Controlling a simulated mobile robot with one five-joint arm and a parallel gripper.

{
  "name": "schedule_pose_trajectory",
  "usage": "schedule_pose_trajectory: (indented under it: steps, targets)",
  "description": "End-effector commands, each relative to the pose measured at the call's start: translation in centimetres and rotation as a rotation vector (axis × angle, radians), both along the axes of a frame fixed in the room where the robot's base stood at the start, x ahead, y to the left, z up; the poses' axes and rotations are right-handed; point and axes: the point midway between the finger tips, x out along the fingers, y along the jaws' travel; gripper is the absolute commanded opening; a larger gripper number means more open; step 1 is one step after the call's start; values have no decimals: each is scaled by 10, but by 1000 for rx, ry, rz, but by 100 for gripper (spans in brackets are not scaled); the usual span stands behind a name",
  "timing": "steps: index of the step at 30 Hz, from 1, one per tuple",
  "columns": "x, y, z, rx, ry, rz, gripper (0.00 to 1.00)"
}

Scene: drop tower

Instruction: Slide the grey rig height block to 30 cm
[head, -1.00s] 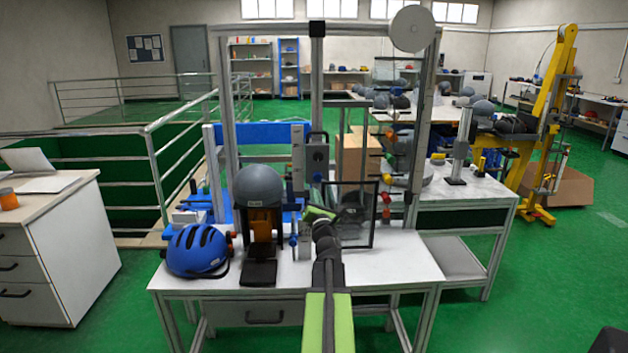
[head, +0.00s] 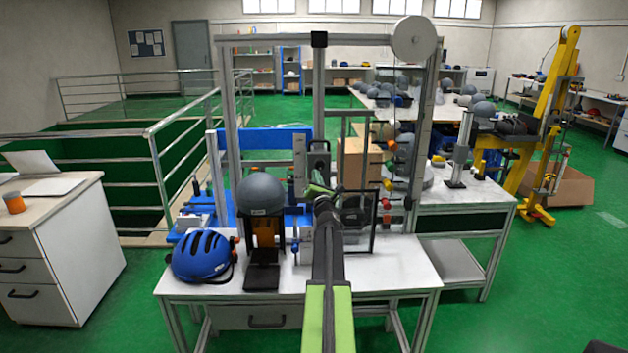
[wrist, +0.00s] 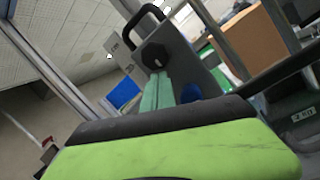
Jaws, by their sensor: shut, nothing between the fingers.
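The grey rig height block (head: 319,157) sits on the upright of the drop rig (head: 319,80) above the bench. It has a black handle on top and a dark round knob on its face. In the wrist view the block (wrist: 185,62) shows just beyond my gripper, tilted in the picture. My gripper (head: 316,191) is shut and empty, just below the block in the head view; I cannot tell whether they touch. I cannot read any height mark.
A grey helmet (head: 261,190) on a stand and a blue helmet (head: 202,254) are on the bench (head: 385,275), left of my arm. A dark-framed panel (head: 374,222) stands close on the right. A cardboard box (head: 357,160) is behind.

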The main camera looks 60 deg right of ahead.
Motion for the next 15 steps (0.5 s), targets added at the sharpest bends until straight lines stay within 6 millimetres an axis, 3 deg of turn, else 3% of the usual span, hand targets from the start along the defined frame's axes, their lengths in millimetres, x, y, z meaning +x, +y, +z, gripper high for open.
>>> schedule_pose_trajectory:
  steps: [10,15]
  targets:
    - [-1,-1,1,0,0,-1,0]
    - [-2,-1,17,0,0,-1,0]
